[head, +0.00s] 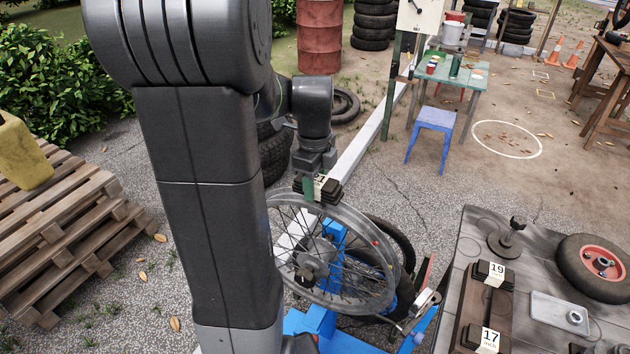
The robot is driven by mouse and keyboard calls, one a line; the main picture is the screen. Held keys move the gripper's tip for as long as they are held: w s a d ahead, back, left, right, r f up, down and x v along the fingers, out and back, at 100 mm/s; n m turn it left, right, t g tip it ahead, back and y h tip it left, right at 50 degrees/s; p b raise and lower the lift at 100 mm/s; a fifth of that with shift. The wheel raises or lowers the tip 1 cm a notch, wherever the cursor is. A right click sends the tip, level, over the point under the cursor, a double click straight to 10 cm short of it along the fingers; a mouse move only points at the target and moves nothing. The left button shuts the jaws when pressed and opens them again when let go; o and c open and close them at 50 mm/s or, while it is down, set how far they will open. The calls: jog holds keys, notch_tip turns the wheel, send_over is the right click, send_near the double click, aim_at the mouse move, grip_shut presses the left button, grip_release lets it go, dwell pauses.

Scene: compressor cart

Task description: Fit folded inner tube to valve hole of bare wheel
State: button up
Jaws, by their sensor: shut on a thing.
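My gripper (310,184) is shut on a folded black inner tube (331,190) with a pale label whose number I cannot read clearly. It holds the tube at the upper edge of the bare spoked wheel (385,290). Whether tube and rim touch, I cannot tell. The wheel has a grey rim, is tilted, and is mounted at a blue stand (318,322). A small red mark (375,243) shows on the right part of the rim. I cannot make out the valve hole. My arm hides the wheel's left edge.
A grey cart top (540,262) at the right holds folded tubes marked 19 (489,274) and 17 (480,338), a red-hubbed wheel (598,262) and a metal tray (558,312). Pallets (60,230) stand at the left. A blue stool (435,120) stands behind, with open ground before it.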

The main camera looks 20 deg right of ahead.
jog(key=shift+f+b, duration=0.6)
jog(key=shift+f, duration=0.4)
jog(key=o, duration=1.7)
jog(key=shift+r, duration=0.1)
notch_tip(320, 180, up, 7)
jog(key=p, duration=0.6)
notch_tip(320, 180, up, 14)
jog(key=b, duration=0.1)
jog(key=shift+b, duration=0.3)
jog(key=shift+f, duration=0.2)
